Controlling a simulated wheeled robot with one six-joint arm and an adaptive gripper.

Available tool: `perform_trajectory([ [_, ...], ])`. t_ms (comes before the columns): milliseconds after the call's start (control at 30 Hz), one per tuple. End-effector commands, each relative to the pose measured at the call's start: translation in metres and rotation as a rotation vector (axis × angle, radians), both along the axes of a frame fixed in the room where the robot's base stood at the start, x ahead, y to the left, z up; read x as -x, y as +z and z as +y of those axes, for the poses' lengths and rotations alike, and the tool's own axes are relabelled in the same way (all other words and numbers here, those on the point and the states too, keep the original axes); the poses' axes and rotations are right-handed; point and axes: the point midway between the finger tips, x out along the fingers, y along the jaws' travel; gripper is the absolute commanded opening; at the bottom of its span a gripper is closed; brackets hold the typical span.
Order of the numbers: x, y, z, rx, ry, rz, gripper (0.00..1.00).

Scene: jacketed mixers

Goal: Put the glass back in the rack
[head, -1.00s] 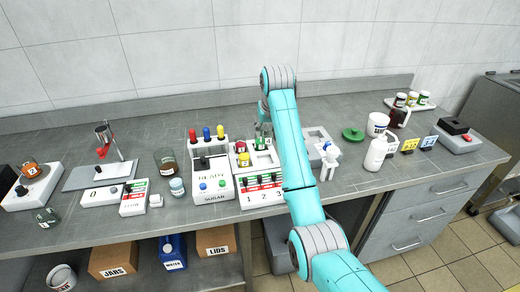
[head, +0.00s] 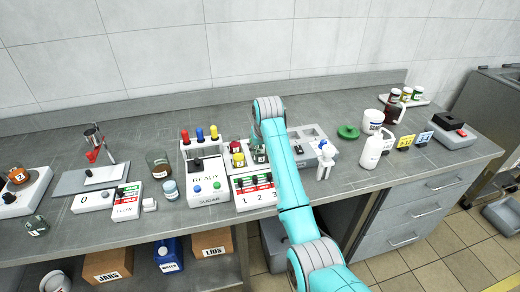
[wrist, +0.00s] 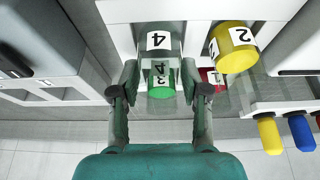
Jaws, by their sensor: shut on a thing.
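My gripper (wrist: 158,92) is shut on a clear glass (wrist: 162,72) with green at its end and a number label, seen between the two fingers in the wrist view. In the head view my arm hides most of the gripper, and part of the glass (head: 259,154) shows beside the arm. The glass is at the white station (head: 240,203) numbered 1, 2, 3, next to a yellow-topped glass (wrist: 232,47) labelled 2 and a red one (wrist: 213,77). I cannot tell whether it touches the station's floor.
A white bottle (head: 371,152) and a green ring (head: 348,132) stand farther right. Bare counter lies at the back.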

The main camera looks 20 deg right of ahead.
Motion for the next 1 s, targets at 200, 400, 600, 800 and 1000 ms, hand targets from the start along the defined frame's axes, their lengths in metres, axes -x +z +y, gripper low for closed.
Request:
perform_trajectory([
  [200, -0.001, 0.000, 0.000, 0.000, 0.000, -0.002, 0.05],
  [400, 0.000, -0.003, 0.000, 0.000, 0.000, -0.002, 0.61],
  [600, 0.000, -0.003, 0.000, 0.000, 0.000, -0.002, 0.71],
  [800, -0.001, 0.000, 0.000, 0.000, 0.000, -0.002, 0.71],
  [1000, 0.008, 0.022, 0.000, 0.000, 0.000, -0.005, 0.71],
])
